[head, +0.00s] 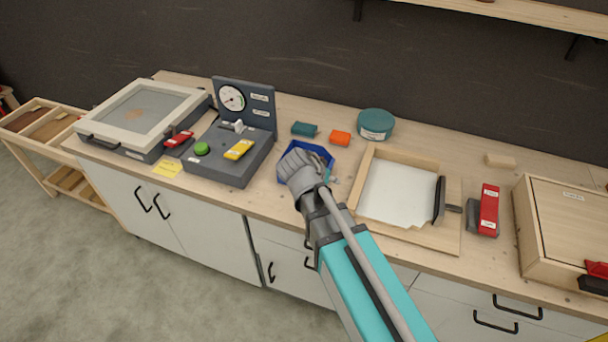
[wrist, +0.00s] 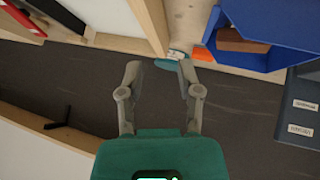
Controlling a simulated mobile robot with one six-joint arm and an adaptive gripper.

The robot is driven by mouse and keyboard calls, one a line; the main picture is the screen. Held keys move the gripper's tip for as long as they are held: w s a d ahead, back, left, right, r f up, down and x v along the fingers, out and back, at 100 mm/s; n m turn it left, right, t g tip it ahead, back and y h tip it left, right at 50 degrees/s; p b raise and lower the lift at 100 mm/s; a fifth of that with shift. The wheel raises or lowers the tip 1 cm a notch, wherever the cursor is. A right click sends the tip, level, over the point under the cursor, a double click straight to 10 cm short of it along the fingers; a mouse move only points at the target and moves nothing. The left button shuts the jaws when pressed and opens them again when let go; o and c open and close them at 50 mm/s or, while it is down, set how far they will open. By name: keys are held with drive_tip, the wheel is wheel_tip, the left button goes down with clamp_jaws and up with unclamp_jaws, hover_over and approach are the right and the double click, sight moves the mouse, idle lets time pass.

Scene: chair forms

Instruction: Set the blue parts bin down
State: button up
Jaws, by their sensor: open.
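The blue parts bin (head: 321,152) is on the wooden worktop near its front edge, partly hidden behind my gripper (head: 297,168) in the head view. In the wrist view the bin (wrist: 285,30) is at the upper right, with a brown block (wrist: 238,40) inside it. My gripper (wrist: 160,72) is open, its two fingers apart with nothing between them. In the wrist view the bin lies to the right of both fingers, and neither grips it. The height of my gripper above the worktop is hard to tell.
A grey gauge box (head: 228,165) stands left of the bin. A wooden paper tray (head: 430,238) is close on its right. A teal block (head: 304,129), an orange block (head: 340,138) and a round teal tin (head: 375,124) are behind. A wall shelf (head: 520,12) hangs above.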

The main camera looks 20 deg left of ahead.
drive_tip(key=d+f+g, duration=0.3)
drive_tip(key=d, duration=0.8)
drive_tip(key=g+y+b, duration=0.3)
drive_tip(key=b, duration=0.1)
hover_over(413, 254)
drive_tip(key=w+a, duration=0.3)
drive_tip(key=shift+n, duration=0.4)
wheel_tip(413, 254, down, 5)
drive_tip(key=shift+w+a+f, duration=0.1)
drive_tip(key=shift+a+f, duration=0.05)
drive_tip(key=shift+f, duration=0.05)
drive_tip(key=shift+g+y, duration=0.5)
drive_tip(key=shift+g, duration=0.2)
drive_tip(key=s+d+f+b, duration=0.1)
drive_tip(key=f+b, duration=0.1)
drive_tip(key=s+d+f+b, duration=0.1)
drive_tip(key=f+b, duration=0.1)
drive_tip(key=s+d+f+b, duration=0.1)
drive_tip(key=f+b, duration=0.1)
drive_tip(key=shift+f, duration=0.25)
drive_tip(key=shift+d, duration=0.1)
